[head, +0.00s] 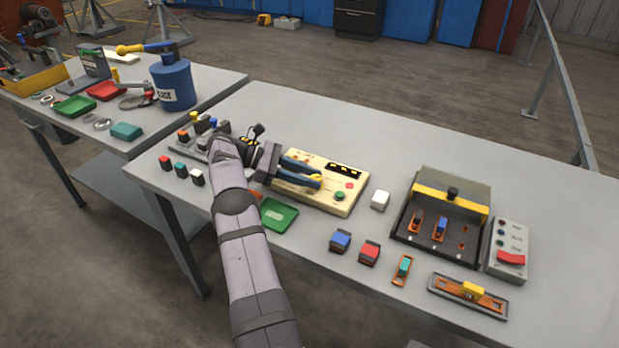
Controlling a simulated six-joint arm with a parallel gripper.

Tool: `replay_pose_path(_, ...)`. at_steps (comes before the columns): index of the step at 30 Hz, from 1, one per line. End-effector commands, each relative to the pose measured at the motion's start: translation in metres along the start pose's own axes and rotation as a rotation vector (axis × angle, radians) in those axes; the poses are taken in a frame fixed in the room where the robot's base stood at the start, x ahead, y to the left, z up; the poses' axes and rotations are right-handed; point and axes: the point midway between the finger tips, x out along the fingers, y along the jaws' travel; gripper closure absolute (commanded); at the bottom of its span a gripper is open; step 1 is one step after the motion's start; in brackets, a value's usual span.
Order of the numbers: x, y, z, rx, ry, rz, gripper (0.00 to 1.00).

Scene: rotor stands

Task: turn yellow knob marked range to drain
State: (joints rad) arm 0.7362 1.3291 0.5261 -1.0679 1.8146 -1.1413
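A cream control panel (340,205) lies on the near table, with a dark display strip (344,169), a red button (349,185) and a green button (339,196). My gripper (317,175) reaches over the panel from the left, its two blue fingers pointing right with a gap between them. A small yellow part (316,179), probably the yellow knob, shows at the fingertips. I cannot tell whether the fingers touch it. The knob's markings, including range and drain, are too small to read, and my gripper hides part of the panel.
A green tray (278,216) lies in front of the panel and a white block (380,200) to its right. Blue (340,240) and red (369,252) blocks stand nearer. A fixture with a yellow bar (450,203) and a grey switch box (509,250) stand at right.

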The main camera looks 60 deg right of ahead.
Motion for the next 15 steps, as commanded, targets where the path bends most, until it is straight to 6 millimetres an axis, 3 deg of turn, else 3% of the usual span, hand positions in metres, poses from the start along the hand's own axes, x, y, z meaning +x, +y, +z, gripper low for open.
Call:
replay_pose_path(2, -0.0015, 0.0008, 0.0020, 0.004, 0.001, 0.004, 0.55)
replay_pose_path(15, -0.0027, -0.0002, 0.0057, 0.003, 0.002, -0.001, 0.55)
